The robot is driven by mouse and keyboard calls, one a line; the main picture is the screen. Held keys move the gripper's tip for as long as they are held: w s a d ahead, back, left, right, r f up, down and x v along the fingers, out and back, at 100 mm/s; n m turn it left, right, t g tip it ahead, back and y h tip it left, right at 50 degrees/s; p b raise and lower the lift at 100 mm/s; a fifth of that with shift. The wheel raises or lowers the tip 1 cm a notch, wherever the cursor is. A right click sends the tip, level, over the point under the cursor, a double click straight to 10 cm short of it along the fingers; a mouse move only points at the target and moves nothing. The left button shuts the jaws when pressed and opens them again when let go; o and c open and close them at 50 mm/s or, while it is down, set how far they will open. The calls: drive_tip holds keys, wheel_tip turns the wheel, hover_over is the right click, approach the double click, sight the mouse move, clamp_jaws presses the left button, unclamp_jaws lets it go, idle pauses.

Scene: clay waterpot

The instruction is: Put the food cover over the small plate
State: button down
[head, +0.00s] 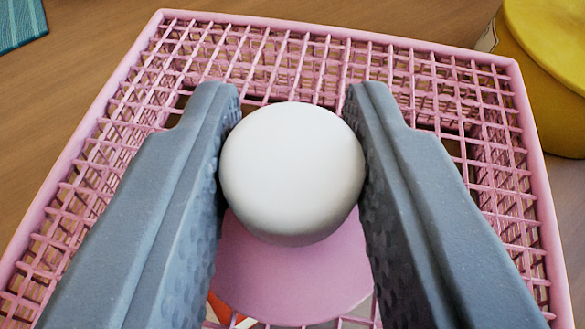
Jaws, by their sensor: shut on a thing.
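The food cover (338,22) is a pink mesh box with a thick smooth rim, and it fills most of the head view. A round white knob (291,170) stands above a pink disc (290,275) at the cover's middle. My gripper (292,150) is shut on the knob, one grey finger pressed against each side. I cannot tell whether the cover is lifted or resting on the table. The small plate cannot be made out. A bit of orange and white (226,310) shows under the mesh near the bottom, too little to identify.
A yellow round pot or container (550,75) stands at the upper right, close to the cover's corner. A teal woven cloth (20,22) lies at the upper left. Bare wooden table (75,80) shows on the left and along the top.

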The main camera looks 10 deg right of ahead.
drive_tip(key=shift+f, duration=0.2)
drive_tip(key=c, duration=1.1)
unclamp_jaws()
drive_tip(key=shift+r, duration=0.15)
drive_tip(key=shift+r, duration=0.25)
drive_tip(key=p+v, duration=0.2)
drive_tip(key=v, duration=1)
drive_tip(key=shift+p, duration=0.4)
drive_tip(key=shift+d+f, duration=0.1)
